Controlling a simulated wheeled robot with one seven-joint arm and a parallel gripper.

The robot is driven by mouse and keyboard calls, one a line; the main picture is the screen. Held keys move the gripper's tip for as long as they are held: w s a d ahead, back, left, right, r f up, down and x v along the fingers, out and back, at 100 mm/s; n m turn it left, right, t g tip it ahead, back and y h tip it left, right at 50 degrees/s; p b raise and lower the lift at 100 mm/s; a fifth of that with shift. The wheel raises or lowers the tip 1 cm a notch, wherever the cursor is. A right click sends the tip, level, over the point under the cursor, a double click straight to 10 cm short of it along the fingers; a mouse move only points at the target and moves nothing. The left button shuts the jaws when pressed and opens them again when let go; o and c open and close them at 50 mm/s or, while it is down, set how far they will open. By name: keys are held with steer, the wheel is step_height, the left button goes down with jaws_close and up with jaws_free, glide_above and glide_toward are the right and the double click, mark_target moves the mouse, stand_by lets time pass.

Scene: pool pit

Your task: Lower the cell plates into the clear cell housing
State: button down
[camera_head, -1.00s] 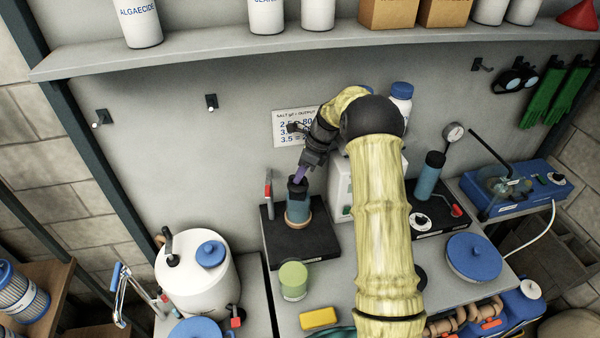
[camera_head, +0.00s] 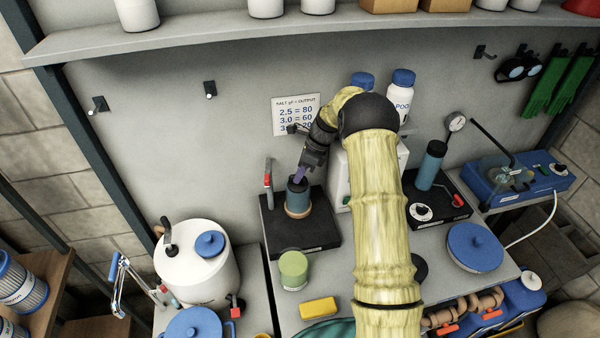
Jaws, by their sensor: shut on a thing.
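A blue-teal upright cylinder (camera_head: 297,199) with a tan ring at its foot stands on a black base plate (camera_head: 323,228) on the bench. It looks like the cell housing, though its wall does not read as clear from here. My gripper (camera_head: 302,171) is right above its top, tilted and coming from the upper right. The gripper is shut on a small purple piece (camera_head: 299,174), seemingly the top of the cell plates. A dark part shows at the cylinder's mouth. I cannot tell how deep the plates sit inside; the cylinder hides their lower part.
A red-handled clamp (camera_head: 267,180) stands just left behind the cylinder. A green-lidded jar (camera_head: 293,270) and a yellow sponge (camera_head: 319,308) are in front. A white machine (camera_head: 341,177) stands close on the right, partly behind my arm. A white tank (camera_head: 197,265) is at left.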

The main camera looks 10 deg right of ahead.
steer(key=shift+f, duration=0.2)
stand_by(0.6)
steer(key=c, duration=1.3)
jaws_free()
steer(key=shift+c, duration=0.2)
step_height(320, 180, up, 10)
steer(key=b, duration=0.2)
steer(key=shift+b, duration=0.35)
steer(key=shift+s, duration=0.1)
steer(key=s+f+n+t+h, duration=0.1)
steer(key=s+n+h, duration=0.4)
steer(key=s+n, duration=1.7)
steer(key=s+t, duration=0.1)
steer(key=s, duration=0.7)
steer(key=shift+a+n+t, duration=0.35)
steer(key=shift+n+t, duration=0.05)
